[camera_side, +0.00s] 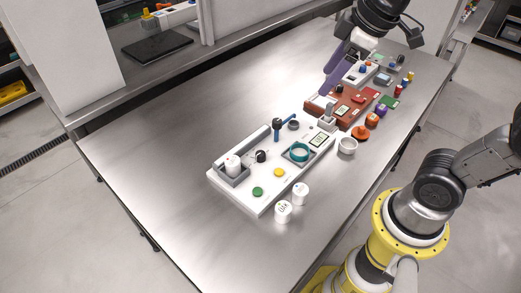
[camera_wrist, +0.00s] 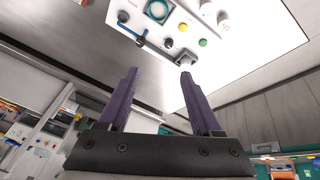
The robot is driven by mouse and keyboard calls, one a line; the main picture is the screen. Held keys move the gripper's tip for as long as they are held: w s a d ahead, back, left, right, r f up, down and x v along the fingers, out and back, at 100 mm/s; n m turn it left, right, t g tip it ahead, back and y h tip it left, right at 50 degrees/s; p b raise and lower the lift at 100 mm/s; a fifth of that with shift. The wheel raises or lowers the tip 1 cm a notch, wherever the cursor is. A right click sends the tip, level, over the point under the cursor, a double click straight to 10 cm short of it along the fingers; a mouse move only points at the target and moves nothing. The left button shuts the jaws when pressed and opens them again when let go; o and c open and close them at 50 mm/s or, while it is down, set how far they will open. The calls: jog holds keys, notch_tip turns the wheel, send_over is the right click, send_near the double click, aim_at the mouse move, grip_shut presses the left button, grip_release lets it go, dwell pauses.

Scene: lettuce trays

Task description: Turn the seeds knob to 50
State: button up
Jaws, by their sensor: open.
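A white panel (camera_side: 225,181) on the metal table carries a black knob (camera_side: 261,156), a blue lever (camera_side: 285,125), a teal ring (camera_side: 299,152), a small display (camera_side: 319,140), a yellow button (camera_side: 279,172) and a green button (camera_side: 257,191). Its labels are too small to read, so I cannot tell which control is the seeds knob. In the wrist view the panel (camera_wrist: 265,28) is at the top, with a black knob (camera_wrist: 168,42). My gripper (camera_wrist: 159,72) has its purple fingers apart and empty. In the side view my gripper (camera_side: 326,90) is near the brown panel, away from the white one.
A brown panel (camera_side: 317,104) with knobs and displays lies behind the white panel. White lidded jars (camera_side: 283,211) and a white cup (camera_side: 347,145) stand beside the white panel. Several colored small items line the table's right edge. The table's left part is clear.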

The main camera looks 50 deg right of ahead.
jog(key=w+a+f+n+g, duration=0.3)
jog(key=w+f, duration=0.3)
jog(key=w, duration=0.5)
jog(key=g, duration=0.2)
send_over(261, 153)
notch_tip(261, 153, down, 8)
notch_tip(261, 153, down, 14)
jog(key=shift+r, duration=0.15)
grip_shut()
